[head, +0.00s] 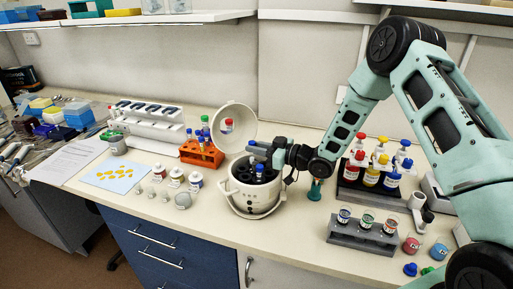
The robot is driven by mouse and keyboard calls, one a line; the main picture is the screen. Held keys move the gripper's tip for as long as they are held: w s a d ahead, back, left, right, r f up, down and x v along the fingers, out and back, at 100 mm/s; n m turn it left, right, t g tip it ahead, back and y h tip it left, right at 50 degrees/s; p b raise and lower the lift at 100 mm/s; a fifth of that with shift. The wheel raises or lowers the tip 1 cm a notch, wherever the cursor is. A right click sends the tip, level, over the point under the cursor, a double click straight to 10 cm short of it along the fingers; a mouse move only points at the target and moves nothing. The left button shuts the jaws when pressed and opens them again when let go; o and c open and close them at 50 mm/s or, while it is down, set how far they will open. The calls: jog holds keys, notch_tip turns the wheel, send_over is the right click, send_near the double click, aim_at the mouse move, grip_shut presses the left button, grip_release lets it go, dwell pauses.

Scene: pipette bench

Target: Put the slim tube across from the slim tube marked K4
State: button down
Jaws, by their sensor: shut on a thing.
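A white round centrifuge (240,201) stands open on the bench, its lid raised at the back left. Its dark rotor (243,176) shows inside, with slots partly covered by my gripper. My gripper (257,152) is over the right part of the rotor, shut on a slim tube that is mostly hidden by the fingers. I cannot tell whether the tube is in a slot or above it. The tube marked K4 cannot be made out; no marking is readable at this size. An orange rack (200,155) left of the centrifuge holds several slim tubes with coloured caps.
The open lid (233,126) rises close to my gripper. Several small jars (176,177) and a blue sheet with yellow pieces (114,173) lie left. Bottle racks (366,178) and a grey rack of jars (362,234) stand right. The bench front before the centrifuge is clear.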

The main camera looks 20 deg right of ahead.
jog(key=shift+f+b, duration=0.35)
jog(key=shift+f, duration=0.05)
jog(key=shift+f+b, duration=0.6)
jog(key=shift+f, duration=0.1)
jog(key=c, duration=1.3)
grip_release()
jog(key=shift+o, duration=0.2)
jog(key=shift+s+d, duration=0.1)
jog(key=f+b+v, duration=0.1)
jog(key=b+v, duration=0.4)
jog(key=v, duration=1.2)
jog(key=shift+r, duration=0.5)
jog(key=shift+s, duration=0.15)
